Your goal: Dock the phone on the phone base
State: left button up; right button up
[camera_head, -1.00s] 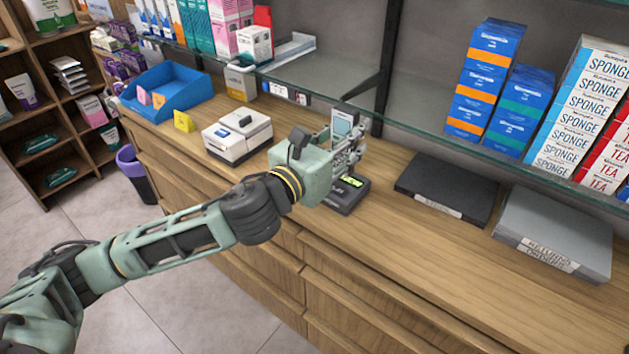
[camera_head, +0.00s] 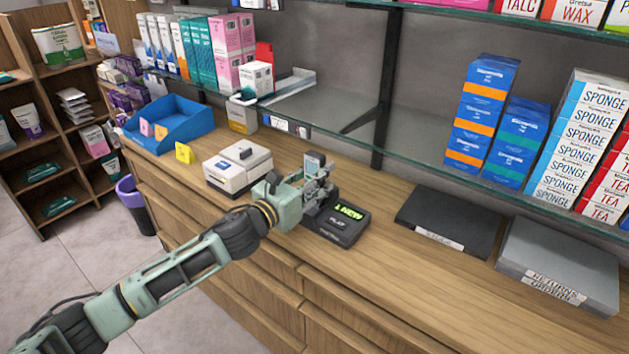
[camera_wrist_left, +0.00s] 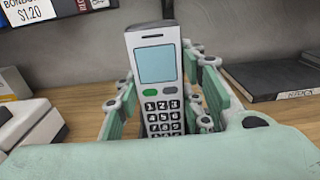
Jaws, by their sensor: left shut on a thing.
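The phone is a light grey handset with a pale blue screen and a black number keypad. It stands upright between the fingers of my left gripper (camera_head: 318,180), which is shut on it. The phone's top (camera_head: 314,160) shows above the fingers in the head view. In the left wrist view the phone (camera_wrist_left: 155,65) faces me, its lower end hidden by my gripper body. The phone base (camera_head: 337,228) is a dark box with a lit green display, on the counter just right of and below my left gripper. My gripper hides the base's back left part, so I cannot tell whether the phone touches it.
A white card-reader-like device (camera_head: 238,168) stands left of my gripper. A blue tray (camera_head: 170,125) lies further left. A black binder (camera_head: 448,222) and a grey one (camera_head: 560,262) lie right. A glass shelf (camera_head: 430,165) overhangs the counter's back.

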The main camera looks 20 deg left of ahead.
pick_arm(q)
jog(key=shift+w+f, duration=0.1)
jog(key=shift+f, duration=0.6)
pick_arm(e)
jog(key=shift+d, duration=0.2)
jog(key=shift+d+f, duration=0.1)
jog(key=shift+d, duration=0.05)
pick_arm(q)
jog(key=shift+f, duration=0.15)
jog(key=o, duration=1.3)
pick_arm(e)
jog(key=shift+d+f, duration=0.1)
jog(key=shift+d, duration=0.1)
